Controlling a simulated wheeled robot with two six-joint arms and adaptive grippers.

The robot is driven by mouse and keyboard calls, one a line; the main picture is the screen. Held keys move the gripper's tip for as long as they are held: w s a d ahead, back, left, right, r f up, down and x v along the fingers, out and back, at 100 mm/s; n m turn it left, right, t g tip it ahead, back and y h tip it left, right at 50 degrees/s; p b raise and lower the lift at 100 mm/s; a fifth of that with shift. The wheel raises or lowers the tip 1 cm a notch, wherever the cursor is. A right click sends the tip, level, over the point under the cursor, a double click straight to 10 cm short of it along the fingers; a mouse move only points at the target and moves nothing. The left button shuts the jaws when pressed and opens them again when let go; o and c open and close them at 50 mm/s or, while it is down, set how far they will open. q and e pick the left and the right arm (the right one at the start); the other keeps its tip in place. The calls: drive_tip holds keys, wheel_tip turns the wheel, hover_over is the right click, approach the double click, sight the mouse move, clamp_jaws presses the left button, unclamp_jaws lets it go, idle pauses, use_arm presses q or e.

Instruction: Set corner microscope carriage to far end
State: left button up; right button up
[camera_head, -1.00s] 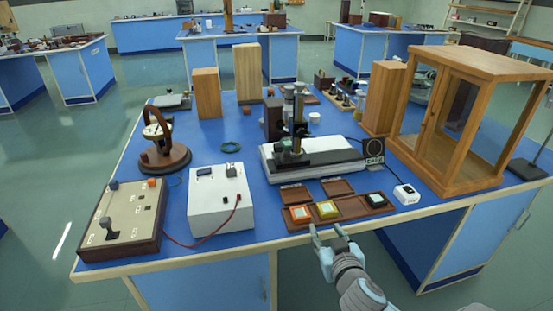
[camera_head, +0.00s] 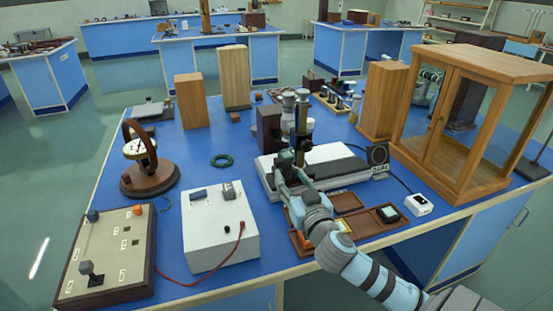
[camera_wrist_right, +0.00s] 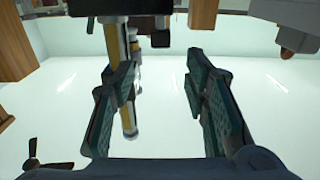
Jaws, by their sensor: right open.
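The corner microscope stands on a white base with a dark top rail (camera_head: 340,168) in the middle of the bench. Its carriage, with the upright column (camera_head: 301,128), is near the left end of the rail. My right gripper (camera_head: 286,168) reaches over the front of the base at the carriage's foot and hides part of it. In the right wrist view its two fingers (camera_wrist_right: 155,105) are apart. The microscope's column (camera_wrist_right: 128,85) shows upside down there, beyond the left finger; I cannot tell whether a finger touches the carriage. My left gripper is not in view.
A brown tray (camera_head: 372,226) with coloured blocks lies under my right arm. A white box (camera_head: 215,235) with a red lead and a switch panel (camera_head: 105,250) stand left. A glazed wooden case (camera_head: 480,125) stands right. A small dark square sign (camera_head: 377,154) is at the rail's right end.

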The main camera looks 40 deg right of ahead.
sight(280, 163)
drive_tip(key=x, duration=0.9)
drive_tip(key=shift+f, duration=0.15)
drive_tip(key=shift+w+d+b, duration=0.2)
drive_tip(key=shift+w+b, duration=0.1)
drive_tip(key=shift+w, duration=0.15)
drive_tip(key=shift+c, duration=0.2)
clamp_jaws()
